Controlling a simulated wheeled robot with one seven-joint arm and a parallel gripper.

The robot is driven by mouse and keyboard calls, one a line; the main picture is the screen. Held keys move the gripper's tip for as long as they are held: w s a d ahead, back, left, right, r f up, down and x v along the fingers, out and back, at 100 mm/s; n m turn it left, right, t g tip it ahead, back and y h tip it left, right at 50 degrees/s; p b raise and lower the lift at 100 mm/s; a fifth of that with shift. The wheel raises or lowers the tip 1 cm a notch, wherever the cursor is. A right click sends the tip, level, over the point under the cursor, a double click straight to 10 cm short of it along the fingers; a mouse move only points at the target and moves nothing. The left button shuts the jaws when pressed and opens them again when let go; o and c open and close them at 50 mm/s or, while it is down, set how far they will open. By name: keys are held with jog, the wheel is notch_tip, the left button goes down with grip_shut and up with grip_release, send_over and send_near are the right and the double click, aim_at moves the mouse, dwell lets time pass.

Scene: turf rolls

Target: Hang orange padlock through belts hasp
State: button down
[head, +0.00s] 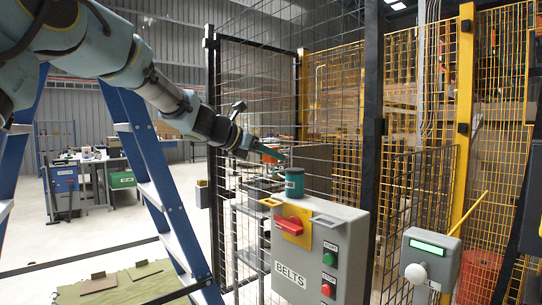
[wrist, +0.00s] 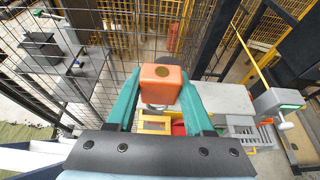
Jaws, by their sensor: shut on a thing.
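My gripper (head: 282,157) is shut on the orange padlock (wrist: 161,84). In the head view the padlock (head: 269,153) shows partly behind the fingers, in the air above and left of the grey BELTS box (head: 341,236). The box has a red switch handle (head: 287,226) on a yellow plate (head: 297,238). These also show below the padlock in the wrist view, partly covered. I cannot make out the hasp hole itself.
A teal can (head: 294,183) with a dark top stands on the box, just below my gripper. A smaller grey box (head: 430,262) with a green display and a yellow rod is at right. Mesh fence surrounds the box; a blue ladder (head: 160,190) stands at left.

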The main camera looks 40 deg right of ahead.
aim_at(269, 175)
jog(key=shift+f+b, duration=2.45)
jog(key=shift+f, duration=0.45)
jog(key=shift+f+b, duration=2)
jog(key=shift+f, duration=0.55)
jog(key=shift+c, duration=1)
grip_release()
jog(key=b+v, duration=0.2)
jog(key=v, duration=0.8)
jog(key=shift+a+r, duration=0.15)
jog(key=shift+a, duration=0.25)
